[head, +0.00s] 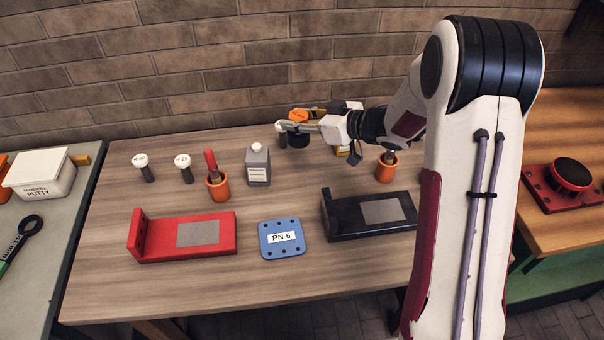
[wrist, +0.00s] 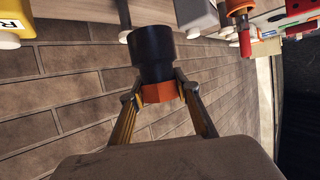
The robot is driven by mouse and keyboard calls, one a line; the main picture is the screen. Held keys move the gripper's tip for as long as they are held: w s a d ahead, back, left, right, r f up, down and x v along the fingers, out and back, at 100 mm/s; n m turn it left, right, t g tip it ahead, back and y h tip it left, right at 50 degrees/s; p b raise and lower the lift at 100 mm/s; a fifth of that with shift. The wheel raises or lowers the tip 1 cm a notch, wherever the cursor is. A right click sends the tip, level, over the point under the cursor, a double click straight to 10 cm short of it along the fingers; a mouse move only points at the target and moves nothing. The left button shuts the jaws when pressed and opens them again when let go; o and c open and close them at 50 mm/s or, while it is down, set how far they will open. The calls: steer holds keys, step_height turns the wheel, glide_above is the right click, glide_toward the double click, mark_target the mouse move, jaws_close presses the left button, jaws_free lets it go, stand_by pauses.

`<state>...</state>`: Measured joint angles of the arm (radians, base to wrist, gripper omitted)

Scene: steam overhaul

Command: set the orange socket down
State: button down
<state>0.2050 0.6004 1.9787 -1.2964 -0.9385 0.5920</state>
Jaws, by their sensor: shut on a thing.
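The orange socket (head: 298,116) has an orange top and a dark body, and is near the back of the wooden table in the head view. My gripper (head: 291,127) is shut on its orange end. In the wrist view, my gripper (wrist: 157,93) has its two fingers on either side of the orange band, and the socket's black body (wrist: 152,50) extends away from them towards the table side. I cannot tell whether its dark end touches the table (head: 110,270). My gripper partly hides the socket in the head view.
White-topped pieces (head: 141,160) (head: 183,161) and a grey bottle (head: 257,166) stand left of the socket. Orange cups (head: 218,187) (head: 387,171), a red fixture (head: 150,240), a black fixture (head: 340,225) and a blue plate (head: 282,250) are nearer. A brick wall is behind.

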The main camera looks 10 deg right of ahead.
steer(key=shift+s+d+f, duration=0.1)
steer(key=shift+s+f, duration=0.4)
steer(key=shift+f, duration=0.25)
steer(key=shift+d+f, duration=0.2)
steer(key=shift+f, duration=0.05)
steer(key=shift+d, duration=0.1)
steer(key=shift+f, duration=0.1)
step_height(320, 180, down, 6)
steer(key=shift+f, duration=0.15)
stand_by(0.4)
steer(key=shift+f, duration=1.75)
steer(key=shift+f, duration=0.15)
